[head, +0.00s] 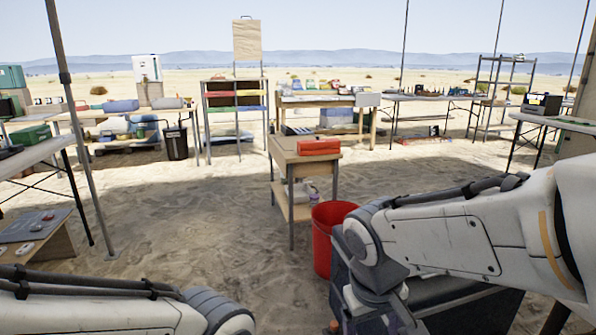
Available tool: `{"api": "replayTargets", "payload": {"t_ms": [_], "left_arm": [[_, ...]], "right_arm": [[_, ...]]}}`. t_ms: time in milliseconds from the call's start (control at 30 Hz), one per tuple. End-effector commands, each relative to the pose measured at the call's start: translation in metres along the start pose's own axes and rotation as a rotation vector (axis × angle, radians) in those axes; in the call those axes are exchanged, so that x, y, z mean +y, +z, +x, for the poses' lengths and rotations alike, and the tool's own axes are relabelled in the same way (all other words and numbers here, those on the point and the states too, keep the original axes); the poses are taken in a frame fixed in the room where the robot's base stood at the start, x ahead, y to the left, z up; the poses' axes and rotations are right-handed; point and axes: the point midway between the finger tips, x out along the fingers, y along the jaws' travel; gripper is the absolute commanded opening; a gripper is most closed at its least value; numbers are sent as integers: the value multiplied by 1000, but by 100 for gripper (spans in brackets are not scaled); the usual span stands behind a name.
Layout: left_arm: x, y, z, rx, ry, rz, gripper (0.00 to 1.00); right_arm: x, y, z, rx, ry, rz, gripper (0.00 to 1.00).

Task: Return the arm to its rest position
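My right arm (450,235) reaches in from the right edge, with its forearm raised and its wrist bent down in front of a dark box-like surface. My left arm (110,310) lies low along the bottom left edge. Neither gripper's fingers can be made out. The right one is hidden below the wrist or past the bottom edge, and the left one is out of the picture. I cannot see anything held.
A red bin (328,225) stands just left of my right wrist. Behind it is a small wooden stand (300,165) with a red box (319,147) on top. Work tables (330,99) line the back. A tent pole (85,150) stands at left. Open sand (190,210) lies in the middle.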

Motion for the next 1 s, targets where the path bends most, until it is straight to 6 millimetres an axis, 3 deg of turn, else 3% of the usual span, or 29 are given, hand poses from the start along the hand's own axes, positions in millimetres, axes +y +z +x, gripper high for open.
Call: {"api": "replayTargets", "payload": {"t_ms": [33, 100, 400, 433, 767, 1000], "left_arm": [[0, 0, 0, 0, 0, 0, 50], [0, 0, 0, 0, 0, 0, 50], [0, 0, -1, 0, 0, 0, 50], [1, 0, -15, -1, 0, 0, 50], [6, -4, -83, 0, 0, 0, 50], [12, -9, -163, 0, 0, 0, 50]], "right_arm": [[-24, 15, 2, -7, -44, -75, 80], [-50, 35, 4, -18, -98, -158, 80], [-120, 120, 10, -65, -279, -452, 80], [-116, 115, -4, -62, -276, -442, 80], [-104, 103, -70, -62, -271, -431, 80], [-91, 92, -149, -62, -271, -430, 80]]}}
